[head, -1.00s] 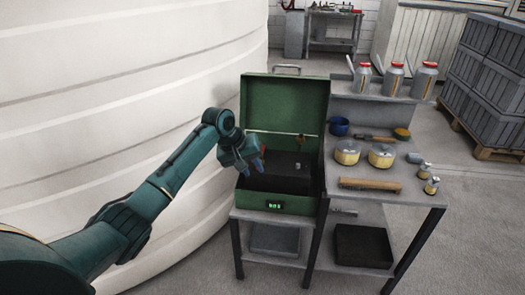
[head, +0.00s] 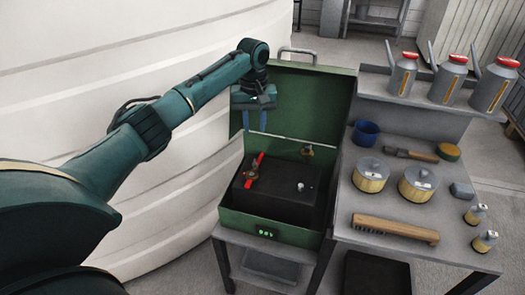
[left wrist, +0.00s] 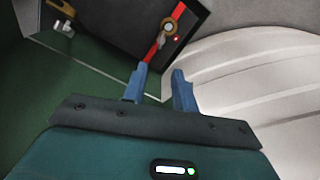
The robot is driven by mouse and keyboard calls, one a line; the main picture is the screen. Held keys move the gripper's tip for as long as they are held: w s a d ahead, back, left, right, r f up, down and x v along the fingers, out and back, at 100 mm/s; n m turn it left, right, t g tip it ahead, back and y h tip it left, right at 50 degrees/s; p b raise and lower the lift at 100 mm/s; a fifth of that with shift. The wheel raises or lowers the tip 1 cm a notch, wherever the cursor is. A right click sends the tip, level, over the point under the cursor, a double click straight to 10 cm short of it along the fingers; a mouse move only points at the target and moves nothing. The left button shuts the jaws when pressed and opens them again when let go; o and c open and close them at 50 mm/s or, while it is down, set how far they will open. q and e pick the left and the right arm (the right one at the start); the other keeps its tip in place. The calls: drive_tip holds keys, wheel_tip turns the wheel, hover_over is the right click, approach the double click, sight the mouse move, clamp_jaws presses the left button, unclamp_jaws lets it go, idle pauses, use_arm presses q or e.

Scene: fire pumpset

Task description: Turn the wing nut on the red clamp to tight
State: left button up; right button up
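The red clamp (head: 259,161) lies on a dark block inside the open green case. It shows as a red strip (left wrist: 178,12) in the left wrist view. A small brass-coloured round piece, apparently the wing nut (head: 250,175), sits at the clamp; it also shows in the left wrist view (left wrist: 168,29). I cannot tell how far it is turned. My left gripper (head: 256,128) points down above the clamp, clear of it, in front of the case lid. In the left wrist view its blue fingers (left wrist: 157,68) are apart with nothing between them. My right gripper is out of view.
The raised green lid (head: 315,105) stands behind the block. A small metal knob (head: 301,186) is on the dark block (head: 285,195). A bench to the right holds two yellow tins (head: 370,175), a brush (head: 395,229) and a blue cup (head: 366,132). A large white tank (head: 90,60) stands left.

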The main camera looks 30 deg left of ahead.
sight(255, 164)
use_arm(q)
drive_tip(key=f, duration=0.4)
drive_tip(key=f+b, duration=0.1)
drive_tip(key=f, duration=0.7)
drive_tip(key=shift+s+f, duration=0.25)
drive_tip(key=shift+f, duration=0.1)
drive_tip(key=shift+c, duration=0.6)
clamp_jaws()
